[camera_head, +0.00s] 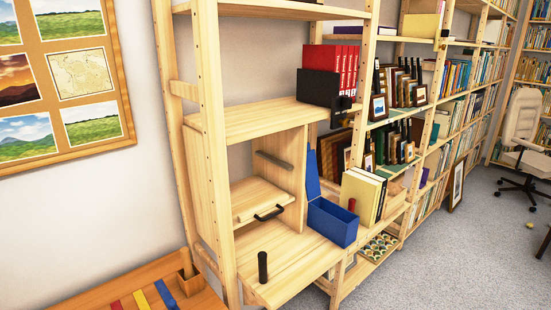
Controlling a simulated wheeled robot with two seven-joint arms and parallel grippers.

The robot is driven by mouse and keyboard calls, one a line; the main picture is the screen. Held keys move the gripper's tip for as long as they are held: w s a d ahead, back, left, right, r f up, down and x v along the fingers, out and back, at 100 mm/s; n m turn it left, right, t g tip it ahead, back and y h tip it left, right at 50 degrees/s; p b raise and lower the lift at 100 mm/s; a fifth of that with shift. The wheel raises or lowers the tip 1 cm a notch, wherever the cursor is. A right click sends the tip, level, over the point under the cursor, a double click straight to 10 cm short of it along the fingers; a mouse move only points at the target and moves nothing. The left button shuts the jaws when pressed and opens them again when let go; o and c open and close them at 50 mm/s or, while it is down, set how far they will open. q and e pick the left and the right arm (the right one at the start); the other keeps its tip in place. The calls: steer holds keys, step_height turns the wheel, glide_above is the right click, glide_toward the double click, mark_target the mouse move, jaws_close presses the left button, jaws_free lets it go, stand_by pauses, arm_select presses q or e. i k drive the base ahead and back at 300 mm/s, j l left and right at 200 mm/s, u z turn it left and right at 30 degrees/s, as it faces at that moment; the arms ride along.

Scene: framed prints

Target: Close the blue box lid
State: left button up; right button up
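The blue box (332,222) stands on the wooden shelf surface near the middle of the view. Its lid (312,173) is open and stands roughly upright at the box's left back side. The box's inside shows only in part, and I cannot tell whether it holds anything. Neither of my grippers is in view.
Cream books (361,196) stand close to the box's right. A wooden drawer or box with a black handle (269,213) is to its left. A black upright cylinder (262,267) is on the lower front board. Red binders (345,68) stand above.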

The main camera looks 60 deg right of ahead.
mark_target(312, 185)
steer(key=z, duration=2.15)
